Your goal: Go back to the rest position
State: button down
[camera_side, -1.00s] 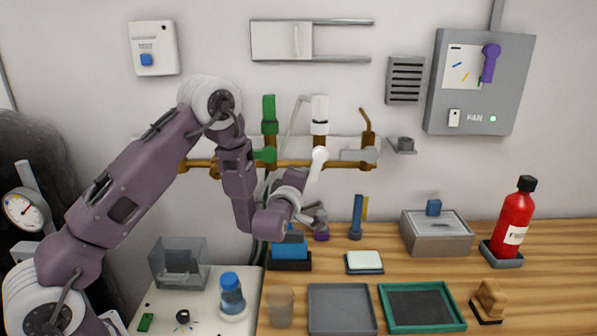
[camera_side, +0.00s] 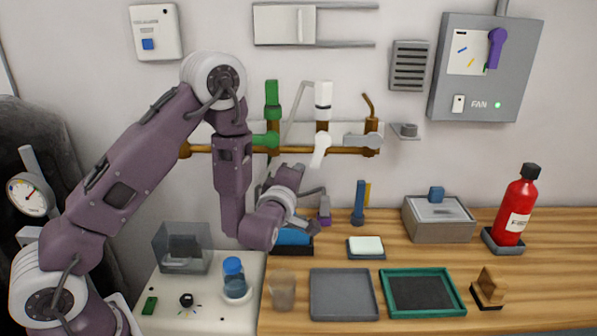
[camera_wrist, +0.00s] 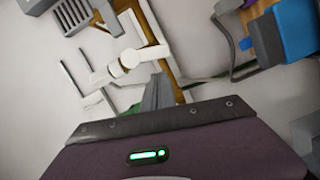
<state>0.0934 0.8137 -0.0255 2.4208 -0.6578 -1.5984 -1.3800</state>
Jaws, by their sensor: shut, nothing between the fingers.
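My gripper (camera_side: 314,224) is low over the back of the wooden bench in the side view, angled to the right. Whether the gripper touches the blue block cannot be told.
Brown pipes with a green valve (camera_side: 271,140) and a white-handled valve (camera_side: 321,150) run along the wall behind my arm. A grey tray (camera_side: 343,293), a green-rimmed tray (camera_side: 386,309) and a glass cup (camera_side: 283,290) stand in front. Open air lies above the bench at right.

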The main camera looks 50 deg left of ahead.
jog(key=s+d+r+m+g+h, duration=0.3)
jog(key=s+d+r+m+h, duration=0.5)
jog(key=d+r+m, duration=0.2)
jog(key=s+f+m+g+h, duration=0.1)
jog(key=s+m+g, duration=0.8)
jog(key=s, duration=1.8)
jog(key=w+a+r+n+t, duration=0.1)
jog(key=w+a+r, duration=0.15)
jog(key=w, duration=0.55)
jog(key=w+a+r+n+t, duration=0.1)
jog(key=w+a, duration=0.2)
jog(key=w, duration=0.5)
jog(key=w+a+r+t, duration=0.1)
jog(key=w+a+r, duration=0.15)
jog(key=w, duration=0.45)
jog(key=w+a+f+n, duration=0.3)
jog(key=w+a, duration=0.7)
jog(key=shift+t+h, duration=0.3)
jog(key=x, duration=0.4)
jog(key=d+x, duration=0.1)
jog(key=x, duration=0.3)
jog(key=w+r+x, duration=0.1)
jog(key=x, duration=0.3)
jog(key=shift+w+d+f, duration=0.25)
jog(key=shift+w+f, duration=0.1)
jog(key=shift+f, duration=0.05)
jog(key=shift+w+d+f, duration=0.1)
jog(key=shift+w+d, duration=0.25)
jog(key=shift+w, duration=0.05)
